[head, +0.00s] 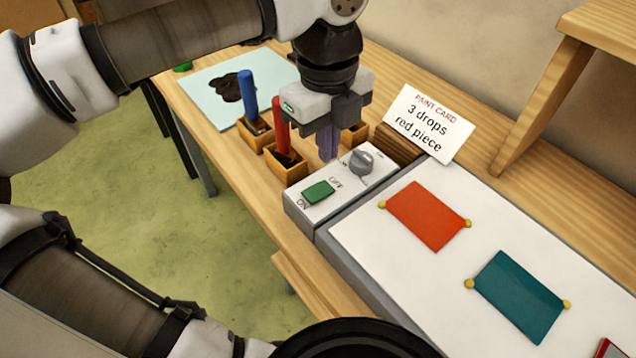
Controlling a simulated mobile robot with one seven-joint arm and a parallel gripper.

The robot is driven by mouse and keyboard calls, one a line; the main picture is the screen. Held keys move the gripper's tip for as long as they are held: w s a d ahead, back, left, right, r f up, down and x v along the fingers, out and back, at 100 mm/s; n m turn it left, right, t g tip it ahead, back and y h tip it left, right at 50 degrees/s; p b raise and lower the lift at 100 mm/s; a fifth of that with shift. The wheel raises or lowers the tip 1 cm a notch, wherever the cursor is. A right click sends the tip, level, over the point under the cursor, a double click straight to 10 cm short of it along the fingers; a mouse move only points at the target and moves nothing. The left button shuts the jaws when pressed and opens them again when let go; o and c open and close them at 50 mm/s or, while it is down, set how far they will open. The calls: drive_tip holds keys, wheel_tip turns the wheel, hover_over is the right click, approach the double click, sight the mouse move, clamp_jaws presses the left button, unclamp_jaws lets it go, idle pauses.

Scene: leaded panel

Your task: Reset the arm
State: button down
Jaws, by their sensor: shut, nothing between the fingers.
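My gripper (328,150) points down over the wooden table, between the red-handled tool and the control box. Its fingers look shut, with nothing seen held. The narrow purplish shape at its lower end appears to be the fingers, though its outline is unclear. The gripper partly covers a small wooden holder behind it. My arm reaches in from the left across the top of the view.
A red-handled tool (281,127) and blue-handled tool (248,91) stand in wooden holders. The control box (335,187) has a green switch and grey knob. A paint card (430,125) stands behind. The white panel (445,271) carries red and teal pieces.

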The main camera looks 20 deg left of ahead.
drive_tip(key=shift+a+r, duration=0.15)
drive_tip(key=shift+r, duration=0.05)
